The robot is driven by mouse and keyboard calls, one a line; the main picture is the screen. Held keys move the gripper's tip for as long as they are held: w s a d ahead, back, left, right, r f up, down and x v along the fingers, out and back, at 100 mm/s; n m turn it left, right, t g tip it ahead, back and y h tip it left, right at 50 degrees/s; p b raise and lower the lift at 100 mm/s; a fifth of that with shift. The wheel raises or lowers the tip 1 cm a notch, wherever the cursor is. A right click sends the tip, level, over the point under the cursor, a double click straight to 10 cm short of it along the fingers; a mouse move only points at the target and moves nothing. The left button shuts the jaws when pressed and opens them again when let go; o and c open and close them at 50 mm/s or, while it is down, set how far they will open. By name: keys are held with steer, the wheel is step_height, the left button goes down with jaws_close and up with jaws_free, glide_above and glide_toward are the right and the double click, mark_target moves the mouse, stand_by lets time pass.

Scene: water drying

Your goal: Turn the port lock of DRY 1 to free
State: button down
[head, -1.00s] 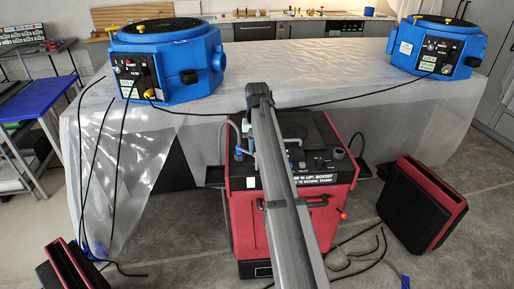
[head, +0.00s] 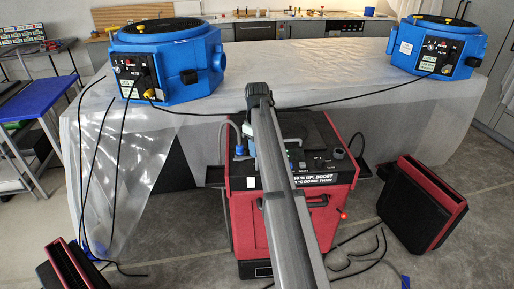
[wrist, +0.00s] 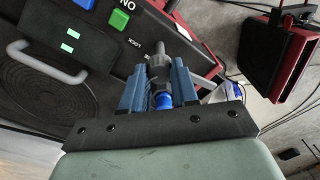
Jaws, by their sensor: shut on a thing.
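The red and black machine (head: 285,215) stands at the centre in the head view, with a sloped control panel. I cannot read a DRY 1 label on it. In the wrist view, my gripper (wrist: 157,82) is shut, its blue-grey fingers on either side of a grey, knob-like part that I take for the port lock (wrist: 160,62). LOCK lettering (wrist: 132,48) is printed beside it. A blue round part (wrist: 163,99) shows between the fingers. The fingers hide much of the lock, so its exact angle is unclear. In the head view, my arm covers the grip.
A green button (wrist: 119,19), a blue button and a grey handle (wrist: 45,62) lie near the grip. Two blue units (head: 165,65) (head: 436,47) stand on the sheet-covered table (head: 330,75). A red-black box (head: 422,205) lies right. Cables cross the floor.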

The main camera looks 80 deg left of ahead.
steer(key=n, duration=0.5)
steer(key=shift+n, duration=0.3)
stand_by(0.4)
steer(key=c, duration=0.9)
jaws_free()
steer(key=shift+o, duration=0.2)
step_height(320, 180, up, 14)
steer(key=shift+f, duration=0.1)
